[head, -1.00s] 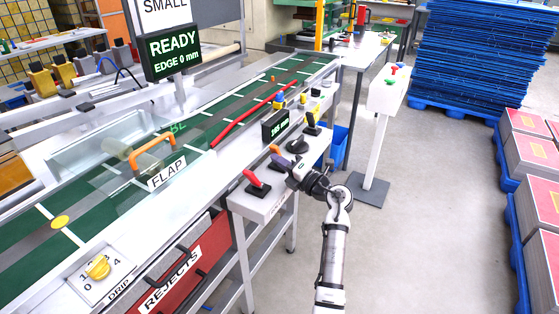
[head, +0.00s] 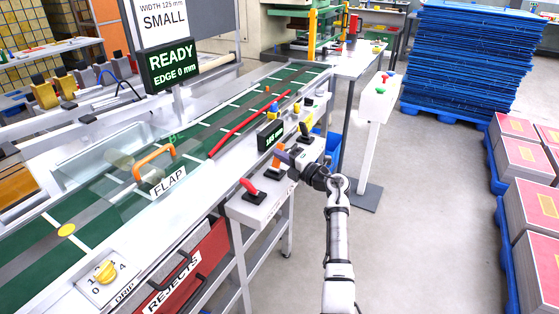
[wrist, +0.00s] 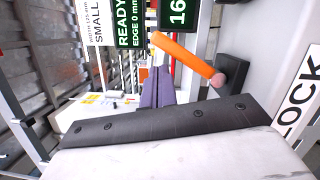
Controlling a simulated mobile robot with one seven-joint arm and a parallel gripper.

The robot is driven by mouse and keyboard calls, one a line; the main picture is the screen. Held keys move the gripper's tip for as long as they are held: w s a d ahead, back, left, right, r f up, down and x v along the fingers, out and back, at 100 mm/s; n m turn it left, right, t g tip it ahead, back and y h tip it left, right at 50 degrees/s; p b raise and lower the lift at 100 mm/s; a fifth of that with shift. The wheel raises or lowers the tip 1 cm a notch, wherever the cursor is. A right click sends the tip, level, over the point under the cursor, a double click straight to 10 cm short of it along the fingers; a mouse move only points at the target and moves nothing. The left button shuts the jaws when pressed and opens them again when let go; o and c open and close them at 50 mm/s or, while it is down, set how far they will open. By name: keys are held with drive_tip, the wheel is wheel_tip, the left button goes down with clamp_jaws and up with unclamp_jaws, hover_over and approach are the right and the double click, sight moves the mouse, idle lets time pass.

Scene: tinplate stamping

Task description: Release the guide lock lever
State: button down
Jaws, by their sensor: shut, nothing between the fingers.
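The guide lock lever is an orange handle (wrist: 185,58) on a dark base, with a LOCK label (wrist: 298,100) beside it in the wrist view. In the head view the lever (head: 279,150) stands on the grey control panel (head: 262,208). My gripper (head: 284,156) is right at the lever. Its purple fingers (wrist: 155,88) are shut with nothing between them. In the wrist view they lie beside the orange handle; I cannot tell whether they touch it. The lever's foot is partly hidden by my gripper in the head view.
A small display (head: 270,134) and a black-handled lever (head: 304,131) are close by. The green conveyor (head: 120,196) runs behind. Open floor (head: 420,200) lies to the right.

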drive_tip(key=shift+w+d, duration=0.3)
drive_tip(key=shift+w, duration=0.15)
idle(0.6)
